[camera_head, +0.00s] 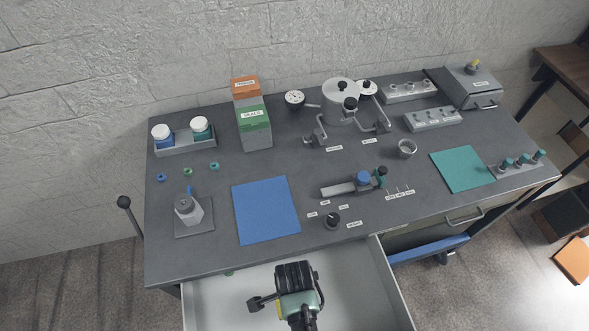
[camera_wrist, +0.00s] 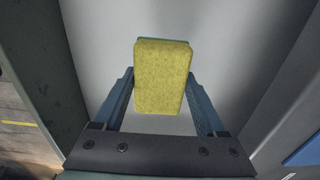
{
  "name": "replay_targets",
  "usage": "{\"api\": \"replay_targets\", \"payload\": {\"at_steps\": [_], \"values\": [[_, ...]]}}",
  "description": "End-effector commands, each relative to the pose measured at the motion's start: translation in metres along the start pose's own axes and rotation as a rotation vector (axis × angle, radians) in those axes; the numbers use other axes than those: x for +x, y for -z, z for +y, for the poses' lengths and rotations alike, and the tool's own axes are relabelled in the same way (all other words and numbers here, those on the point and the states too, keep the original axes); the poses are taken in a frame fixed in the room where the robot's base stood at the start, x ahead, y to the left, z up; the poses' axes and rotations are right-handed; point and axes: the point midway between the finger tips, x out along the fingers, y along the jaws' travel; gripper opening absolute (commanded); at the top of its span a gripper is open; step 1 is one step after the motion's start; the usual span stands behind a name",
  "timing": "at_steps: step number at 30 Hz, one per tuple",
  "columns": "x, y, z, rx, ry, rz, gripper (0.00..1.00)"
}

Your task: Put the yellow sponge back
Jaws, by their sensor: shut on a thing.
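The yellow sponge (camera_wrist: 161,77) fills the middle of the wrist view, with a thin green layer at its far edge. My gripper (camera_wrist: 160,98) is shut on it, one blue finger at each side. Behind the sponge is the pale floor of the open drawer (camera_head: 232,299). In the head view my gripper is over this drawer at the table's front, and only a sliver of the sponge (camera_head: 279,310) shows beside it. I cannot tell whether the sponge touches the drawer floor.
The dark table (camera_head: 330,232) carries a blue mat (camera_head: 266,210), a green mat (camera_head: 462,168), a grey bottle (camera_head: 187,209) on a plate, stacked boxes (camera_head: 254,128) and a metal pot (camera_head: 341,97). The drawer walls stand around my gripper. The visible drawer floor looks bare.

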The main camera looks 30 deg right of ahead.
Motion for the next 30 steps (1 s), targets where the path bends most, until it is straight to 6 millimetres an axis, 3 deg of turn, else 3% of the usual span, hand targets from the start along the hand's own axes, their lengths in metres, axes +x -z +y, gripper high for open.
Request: {"api": "replay_targets", "payload": {"at_steps": [8, 21, 22, 26, 30], "values": [[0.036, 0.000, 0.001, -0.001, -0.003, 0.000, 0.21], [0.043, 0.000, 0.001, -0.002, -0.002, 0.000, 0.21], [0.042, 0.000, 0.001, -0.002, -0.001, 0.000, 0.77], [0.042, 0.000, 0.001, -0.001, -0.002, 0.000, 1.00], [0.042, 0.000, 0.001, -0.001, -0.002, 0.000, 1.00]]}}
